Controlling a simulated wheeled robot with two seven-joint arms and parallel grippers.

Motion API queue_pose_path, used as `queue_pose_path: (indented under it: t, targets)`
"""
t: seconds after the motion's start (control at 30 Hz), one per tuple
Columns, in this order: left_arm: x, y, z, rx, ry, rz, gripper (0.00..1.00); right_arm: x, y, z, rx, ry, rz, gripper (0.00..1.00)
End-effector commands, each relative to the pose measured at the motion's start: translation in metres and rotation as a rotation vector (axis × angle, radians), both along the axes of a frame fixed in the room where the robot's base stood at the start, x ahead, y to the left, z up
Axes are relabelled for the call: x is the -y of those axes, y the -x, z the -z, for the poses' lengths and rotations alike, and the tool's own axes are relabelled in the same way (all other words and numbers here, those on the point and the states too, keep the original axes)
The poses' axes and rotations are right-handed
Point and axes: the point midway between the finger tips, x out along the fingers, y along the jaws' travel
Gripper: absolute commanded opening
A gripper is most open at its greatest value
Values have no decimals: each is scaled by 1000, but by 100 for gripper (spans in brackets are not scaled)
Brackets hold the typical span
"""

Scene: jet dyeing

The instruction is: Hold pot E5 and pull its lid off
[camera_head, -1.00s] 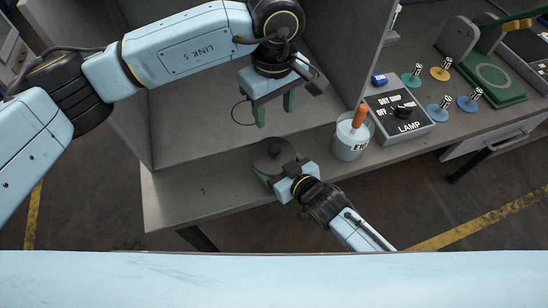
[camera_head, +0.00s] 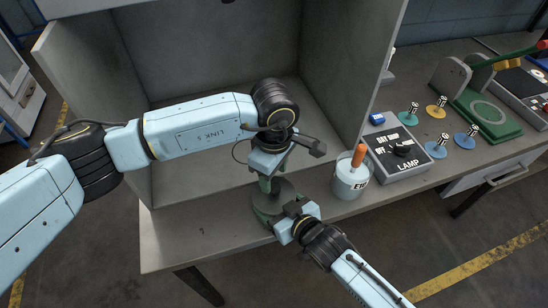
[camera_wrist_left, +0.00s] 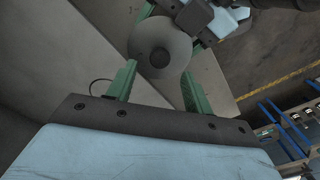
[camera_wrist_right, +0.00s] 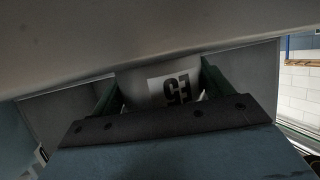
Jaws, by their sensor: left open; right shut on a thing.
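Pot E5 stands at the front of the grey bench; its pale side with the "E5" label (camera_wrist_right: 176,88) shows in the right wrist view. Its lid, a dark grey disc (camera_head: 289,188) with a dark round knob, is on top. In the left wrist view the lid (camera_wrist_left: 178,46) lies just beyond my left fingertips, with the knob between their lines. My left gripper (camera_head: 269,184) is open over the lid, pointing down; whether it touches the knob cannot be told. My right gripper (camera_head: 272,216) is shut on the pot's body from the front right, partly hiding it.
Grey panels (camera_head: 335,60) enclose the bench behind the grippers.

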Motion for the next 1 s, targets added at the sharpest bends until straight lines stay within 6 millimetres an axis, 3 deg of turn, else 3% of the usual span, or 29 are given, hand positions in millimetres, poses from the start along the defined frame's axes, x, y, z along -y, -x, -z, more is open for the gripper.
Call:
queue_pose_path:
  t: [0.1, 0.3, 0.7, 1.0]
  targets:
    - [0, 1, 22, -3, -1, -1, 51, 0, 0, 0, 0, 1, 0, 38]
    - [0, 0, 46, -1, 0, 1, 51, 0, 0, 0, 0, 1, 0, 38]
    - [0, 0, 54, 1, 1, 2, 51, 0, 0, 0, 0, 1, 0, 38]
    - [0, 0, 53, 1, 1, 2, 15, 0, 0, 0, 0, 1, 0, 38]
